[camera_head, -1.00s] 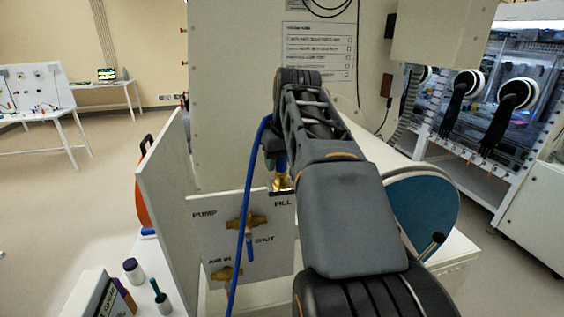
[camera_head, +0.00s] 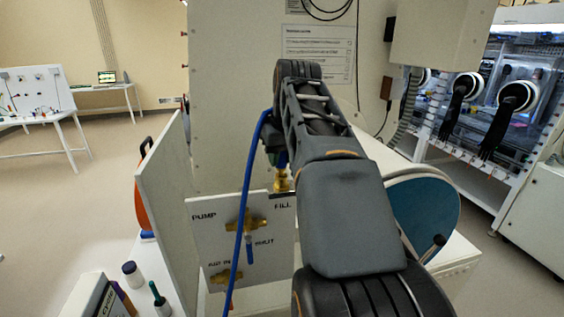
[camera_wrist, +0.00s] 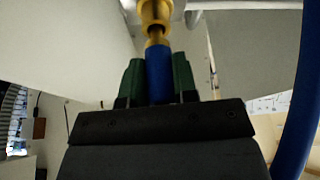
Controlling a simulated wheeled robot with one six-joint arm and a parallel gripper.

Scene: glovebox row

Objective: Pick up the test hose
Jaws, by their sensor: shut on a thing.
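The test hose is a blue hose (camera_head: 243,205) with a brass end. It arches over at my gripper and hangs down the left side in the head view. My gripper (camera_head: 279,160) is above the FILL label, partly hidden by my arm. In the wrist view, its green fingers (camera_wrist: 159,78) are shut on the blue hose end (camera_wrist: 159,70), one on each side. A brass fitting (camera_wrist: 156,15) lies straight beyond the hose end, in line with it. I cannot tell whether the hose's brass end is joined to it or only close.
A white valve panel (camera_head: 208,247) below has PUMP, FILL and AIR IN labels and brass valves (camera_head: 240,225). An upright white board (camera_head: 165,200) stands to its left. Small bottles (camera_head: 132,274) stand at the lower left. A blue-faced round part (camera_head: 425,210) is right of my arm.

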